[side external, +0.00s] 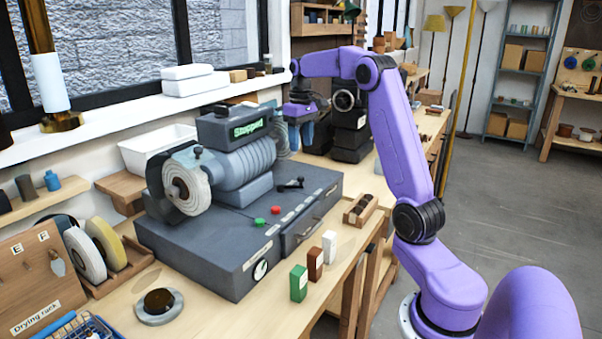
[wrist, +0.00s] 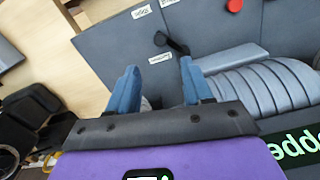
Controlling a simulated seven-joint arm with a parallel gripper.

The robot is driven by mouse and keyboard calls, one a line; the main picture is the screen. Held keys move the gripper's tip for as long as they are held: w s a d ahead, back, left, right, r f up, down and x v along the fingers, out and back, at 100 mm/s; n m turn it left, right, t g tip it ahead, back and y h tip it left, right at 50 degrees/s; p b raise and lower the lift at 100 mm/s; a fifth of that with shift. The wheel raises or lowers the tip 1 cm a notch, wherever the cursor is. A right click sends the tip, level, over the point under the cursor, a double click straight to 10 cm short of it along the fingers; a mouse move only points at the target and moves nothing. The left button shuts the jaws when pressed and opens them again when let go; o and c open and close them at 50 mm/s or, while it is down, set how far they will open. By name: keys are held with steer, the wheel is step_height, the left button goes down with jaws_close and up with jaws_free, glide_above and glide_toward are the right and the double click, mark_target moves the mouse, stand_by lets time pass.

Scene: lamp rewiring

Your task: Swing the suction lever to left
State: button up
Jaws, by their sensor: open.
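The suction lever, a small black lever with rounded ends, lies on top of the grey machine (side external: 225,240), right of the ribbed motor housing; the lever shows in the side external view (side external: 291,185). In the wrist view the lever (wrist: 172,43) lies just beyond the fingertips, with small white labels beside it that are too small to read. My gripper (side external: 301,140) is above the back of the machine, behind and above the lever. Its blue fingers are apart and empty, and they also show in the wrist view (wrist: 158,70). I see no contact with the lever.
The ribbed housing (side external: 240,162) with a "Stopped" display (side external: 247,129) stands left of the gripper. A green button (side external: 260,221) and a red button (side external: 275,209) sit in front of the lever. Small green, brown and white boxes (side external: 315,264) stand at the machine's front right.

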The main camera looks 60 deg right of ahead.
mark_target(301, 177)
step_height(301, 177, down, 10)
steer(key=shift+f, duration=0.25)
stand_by(0.3)
jaws_close()
